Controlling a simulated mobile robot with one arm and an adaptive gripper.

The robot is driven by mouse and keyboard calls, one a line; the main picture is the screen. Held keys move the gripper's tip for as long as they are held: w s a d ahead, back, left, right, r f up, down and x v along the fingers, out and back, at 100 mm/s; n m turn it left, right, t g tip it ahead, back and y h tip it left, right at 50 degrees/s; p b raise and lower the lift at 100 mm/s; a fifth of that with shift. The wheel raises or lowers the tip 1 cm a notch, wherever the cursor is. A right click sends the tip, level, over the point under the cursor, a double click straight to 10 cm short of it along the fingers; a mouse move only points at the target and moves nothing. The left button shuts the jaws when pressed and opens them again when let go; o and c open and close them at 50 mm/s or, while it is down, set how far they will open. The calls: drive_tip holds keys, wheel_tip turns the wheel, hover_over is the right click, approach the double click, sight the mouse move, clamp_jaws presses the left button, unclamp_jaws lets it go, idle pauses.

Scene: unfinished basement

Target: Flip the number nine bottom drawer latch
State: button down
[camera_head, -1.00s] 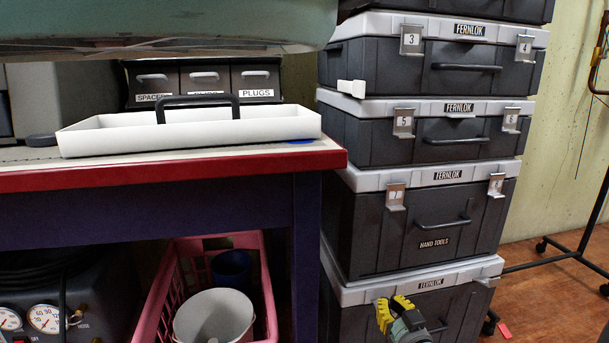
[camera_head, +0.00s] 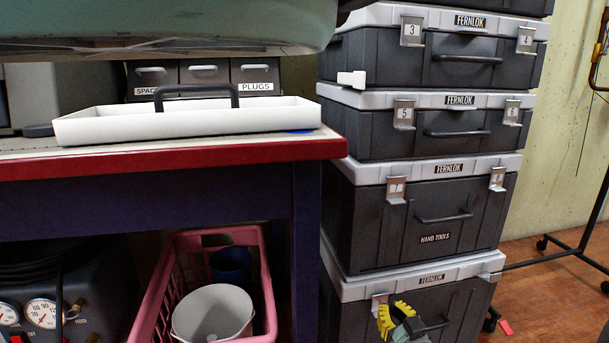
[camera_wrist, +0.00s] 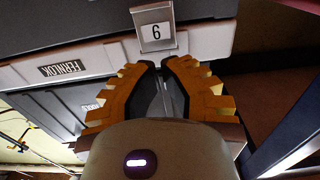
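The bottom dark case (camera_head: 350,322) with a pale lid has a metal latch (camera_head: 379,300) at its front left. In the wrist view the picture is turned over, and this latch (camera_wrist: 155,30) carries a tag that looks like a 6, so a 9 upright. My gripper (camera_head: 394,307), with yellow ridged fingers, is just in front of and below that latch. In the wrist view my gripper (camera_wrist: 158,64) has its fingertips drawn together just short of the tag, with nothing seen between them. I cannot tell whether they touch the latch.
More latched cases (camera_head: 425,218) are stacked above. A red-edged workbench (camera_head: 170,160) with a white tray (camera_head: 190,122) stands at left. Under it are a pink basket (camera_head: 160,290) and a gauged machine (camera_head: 60,285). Open floor (camera_head: 555,275) lies at right, beside a black stand (camera_head: 560,250).

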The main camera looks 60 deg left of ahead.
drive_tip(key=p+v, duration=0.2)
drive_tip(key=v, duration=0.2)
drive_tip(key=shift+d, duration=0.2)
idle(0.4)
drive_tip(key=shift+s+d, duration=0.1)
idle(0.5)
